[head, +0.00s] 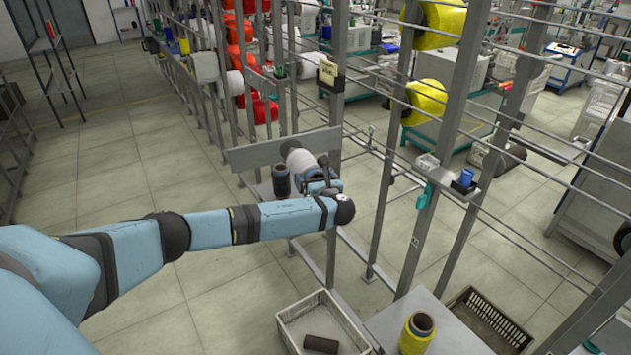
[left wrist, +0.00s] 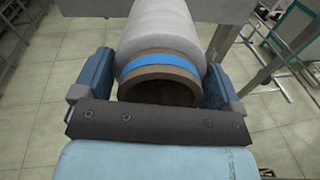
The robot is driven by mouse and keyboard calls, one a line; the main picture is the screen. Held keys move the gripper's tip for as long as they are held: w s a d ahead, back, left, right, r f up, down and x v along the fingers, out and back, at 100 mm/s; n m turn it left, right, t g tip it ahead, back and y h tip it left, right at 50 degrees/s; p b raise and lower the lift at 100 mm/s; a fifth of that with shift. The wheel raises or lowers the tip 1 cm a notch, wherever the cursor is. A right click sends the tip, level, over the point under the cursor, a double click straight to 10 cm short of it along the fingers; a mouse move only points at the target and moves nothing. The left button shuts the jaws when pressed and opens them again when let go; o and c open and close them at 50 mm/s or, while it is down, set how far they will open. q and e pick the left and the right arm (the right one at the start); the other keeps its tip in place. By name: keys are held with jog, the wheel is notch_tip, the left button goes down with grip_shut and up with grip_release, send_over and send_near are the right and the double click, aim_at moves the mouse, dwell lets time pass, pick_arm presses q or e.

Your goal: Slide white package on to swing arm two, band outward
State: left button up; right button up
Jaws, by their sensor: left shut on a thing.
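The white package (head: 301,160) is in my left gripper (head: 318,182), beside the frame in the head view. In the left wrist view the white package (left wrist: 160,32) lies between the two blue fingers of my left gripper (left wrist: 155,85), which is shut on it. A blue band (left wrist: 160,62) circles the package at the end towards my wrist, and the open brown core faces the camera. The far end of the package is hidden, and I cannot tell whether it touches a swing arm. My right gripper is not in view.
A grey crossbar (head: 255,151) passes close behind the package. A dark spool (head: 281,180) stands beside my gripper. Below are a pale crate (head: 291,335) holding a brown tube (head: 321,344), a yellow package (head: 412,343) on a table, and a dark crate (head: 513,338). Posts and rails stand to the right.

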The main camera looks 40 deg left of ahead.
pick_arm(q)
jog(key=shift+b+x, duration=0.35)
jog(key=shift+x, duration=1.5)
jog(key=shift+f, duration=0.5)
jog(key=o, duration=1)
jog(key=shift+s+d, duration=0.1)
jog(key=shift+s+d, duration=0.1)
jog(key=shift+d, duration=0.1)
jog(key=b+v, duration=0.2)
jog(key=v, duration=1.1)
jog(key=shift+s+d+r, duration=0.1)
jog(key=shift+d, duration=0.05)
